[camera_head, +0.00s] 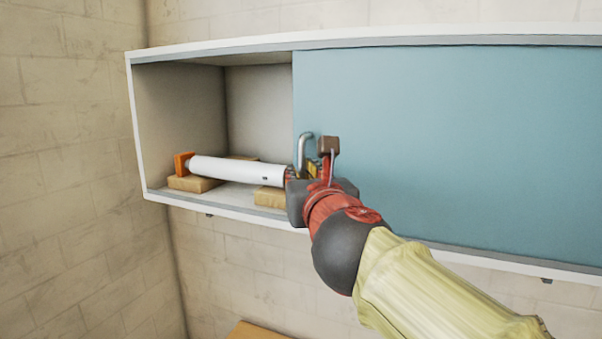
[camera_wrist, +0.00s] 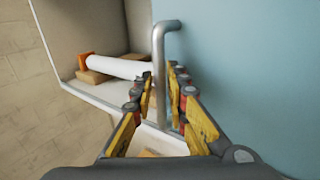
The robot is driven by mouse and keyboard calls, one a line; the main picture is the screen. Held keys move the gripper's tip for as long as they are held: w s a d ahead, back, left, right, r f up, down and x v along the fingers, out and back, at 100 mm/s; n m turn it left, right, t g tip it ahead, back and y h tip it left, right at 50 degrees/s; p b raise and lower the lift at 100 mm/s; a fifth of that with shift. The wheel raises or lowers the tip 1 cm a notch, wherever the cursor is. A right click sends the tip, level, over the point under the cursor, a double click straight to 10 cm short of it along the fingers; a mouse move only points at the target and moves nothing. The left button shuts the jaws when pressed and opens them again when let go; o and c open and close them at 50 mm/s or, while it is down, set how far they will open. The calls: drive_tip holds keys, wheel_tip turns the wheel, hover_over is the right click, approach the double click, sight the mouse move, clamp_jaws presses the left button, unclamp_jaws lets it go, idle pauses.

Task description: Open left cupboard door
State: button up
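The blue sliding door (camera_head: 440,140) covers the right part of the wall cupboard, and its left edge stands well right of the cupboard's left side, so the left section is open. A bent grey metal handle (camera_head: 304,150) sits near that edge; it also shows in the wrist view (camera_wrist: 159,50) against the blue door panel (camera_wrist: 240,60). My gripper (camera_wrist: 161,92) has its fingers drawn in on both sides of the handle bar and appears shut on it. In the head view my gripper (camera_head: 314,170) partly hides the handle's lower end.
A white roll (camera_head: 235,170) with an orange end piece (camera_head: 183,163) lies on wooden blocks (camera_head: 194,183) inside the open section. The cupboard's bottom ledge (camera_head: 225,208) runs beneath. A brick wall (camera_head: 75,170) stands close at left. A wooden surface (camera_head: 256,331) shows below.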

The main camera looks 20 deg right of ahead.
drive_tip(key=s+a, duration=0.2)
drive_tip(key=s, duration=0.9)
drive_tip(key=shift+s, duration=0.15)
drive_tip(key=s+f+m+g+y+b, duration=0.1)
drive_tip(key=s+f+m+g+b, duration=0.3)
drive_tip(key=f, duration=1.6)
drive_tip(key=s+f+m+g+y+b, duration=0.1)
drive_tip(key=s+f+m+g+b, duration=0.2)
drive_tip(key=f+m+b, duration=0.9)
drive_tip(key=s+a+f+m+g+y+b, duration=0.1)
drive_tip(key=s+f+m+g+b, duration=0.3)
drive_tip(key=f+m, duration=1.3)
wheel_tip(320, 180, down, 12)
drive_tip(key=g+b, duration=0.1)
drive_tip(key=b, duration=0.2)
drive_tip(key=shift+s+f+m+b, duration=0.15)
drive_tip(key=shift+s+m+b, duration=0.15)
drive_tip(key=shift+m+b, duration=0.1)
